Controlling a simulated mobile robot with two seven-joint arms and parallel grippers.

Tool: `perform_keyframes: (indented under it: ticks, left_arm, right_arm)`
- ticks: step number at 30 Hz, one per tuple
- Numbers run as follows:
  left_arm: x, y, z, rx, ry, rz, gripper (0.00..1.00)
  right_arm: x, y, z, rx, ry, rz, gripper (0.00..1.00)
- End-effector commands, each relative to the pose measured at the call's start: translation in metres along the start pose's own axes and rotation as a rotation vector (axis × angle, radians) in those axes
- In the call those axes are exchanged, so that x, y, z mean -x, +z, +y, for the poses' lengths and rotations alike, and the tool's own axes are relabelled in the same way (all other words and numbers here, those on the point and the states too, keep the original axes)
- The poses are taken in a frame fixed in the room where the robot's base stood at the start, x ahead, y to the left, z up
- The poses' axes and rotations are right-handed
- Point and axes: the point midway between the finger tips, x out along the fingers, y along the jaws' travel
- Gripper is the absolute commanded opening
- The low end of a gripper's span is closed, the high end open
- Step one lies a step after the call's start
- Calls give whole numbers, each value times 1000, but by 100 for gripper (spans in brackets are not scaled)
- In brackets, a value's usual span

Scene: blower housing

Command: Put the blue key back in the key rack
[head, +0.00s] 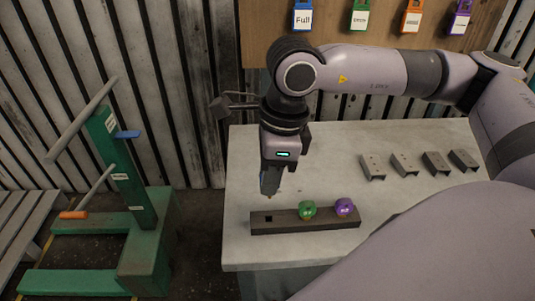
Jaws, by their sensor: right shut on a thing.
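The key rack (285,225) is a dark bar on the grey table, with a bare square hole at its left end. A green key (307,210) and a purple key (345,207) stand in it, at the middle and right. My right gripper (270,188) points down above the left part of the rack, near the square hole. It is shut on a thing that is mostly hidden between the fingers. A small dark blue patch shows there, which fits the blue key. A small tip below the fingers is apart from the rack. My left gripper is not in view.
Several grey brackets (404,164) lie on the table (335,145) at the right. Coloured tags hang on a wooden board (330,15) behind. A green stand (125,165) with levers is at the left. The table left of the rack is clear.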

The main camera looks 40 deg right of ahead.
Motion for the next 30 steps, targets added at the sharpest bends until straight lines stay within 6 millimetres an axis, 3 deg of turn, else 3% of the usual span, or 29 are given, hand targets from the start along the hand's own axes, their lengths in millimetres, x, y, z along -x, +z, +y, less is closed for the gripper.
perform_keyframes:
  ticks: [8, 30]
  left_arm:
    - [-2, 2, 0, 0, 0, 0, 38]
    - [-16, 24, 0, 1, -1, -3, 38]
  right_arm:
    - [-4, -1, 0, 0, 0, 0, 0]
    - [-47, -7, 0, 1, 0, 0, 0]
